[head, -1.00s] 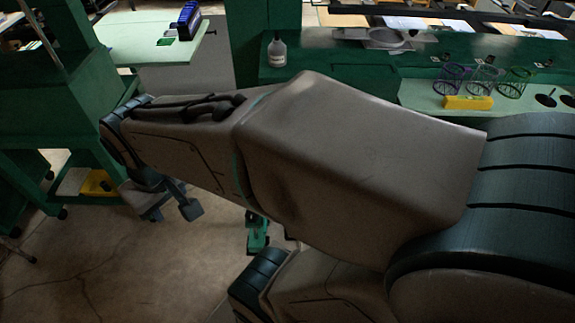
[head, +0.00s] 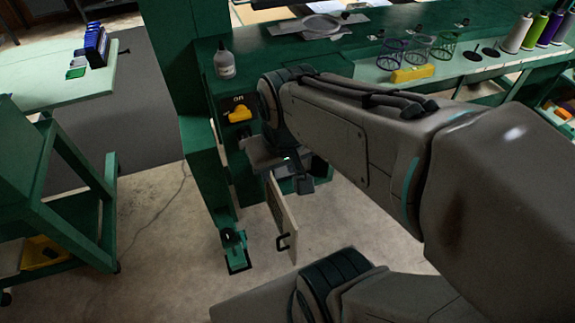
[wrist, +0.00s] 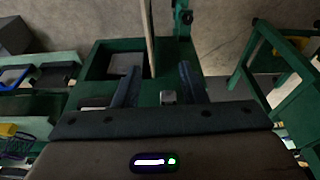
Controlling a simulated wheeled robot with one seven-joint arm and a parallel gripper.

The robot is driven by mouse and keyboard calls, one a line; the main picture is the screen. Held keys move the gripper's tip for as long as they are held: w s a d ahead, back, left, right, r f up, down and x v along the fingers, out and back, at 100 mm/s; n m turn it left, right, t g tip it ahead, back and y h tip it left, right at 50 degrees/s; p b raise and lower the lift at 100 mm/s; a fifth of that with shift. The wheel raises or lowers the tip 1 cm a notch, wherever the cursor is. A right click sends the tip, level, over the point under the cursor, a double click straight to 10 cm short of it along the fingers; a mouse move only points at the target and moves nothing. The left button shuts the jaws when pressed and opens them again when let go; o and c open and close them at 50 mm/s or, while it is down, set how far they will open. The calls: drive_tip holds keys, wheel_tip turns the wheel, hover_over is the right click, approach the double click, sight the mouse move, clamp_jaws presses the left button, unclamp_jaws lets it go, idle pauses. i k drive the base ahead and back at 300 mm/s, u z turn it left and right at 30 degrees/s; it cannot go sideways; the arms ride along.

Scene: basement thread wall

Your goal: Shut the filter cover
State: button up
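The filter cover (head: 280,212) is a pale panel with a dark handle (head: 284,242). It stands swung open from the green machine's side in the head view. A pale upright strip (wrist: 149,35) in the wrist view looks like its edge. My gripper (head: 306,184) is just beside the upper part of the cover, to its right in the head view. In the wrist view my gripper (wrist: 160,72) has its two dark fingers apart with nothing held between them. Whether a finger touches the cover cannot be told. My arm hides part of the opening.
The green machine post has a yellow switch (head: 239,115) and a green pedal (head: 235,250) at its foot. A bottle (head: 224,62) stands on the bench top. A green cart (head: 60,200) stands at left. Bare floor (head: 160,260) lies between.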

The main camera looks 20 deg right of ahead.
sight(289, 230)
drive_tip(key=z, duration=0.6)
drive_tip(key=k, duration=1.05)
drive_tip(key=u, duration=0.3)
drive_tip(key=i, duration=0.6)
drive_tip(key=u, duration=0.15)
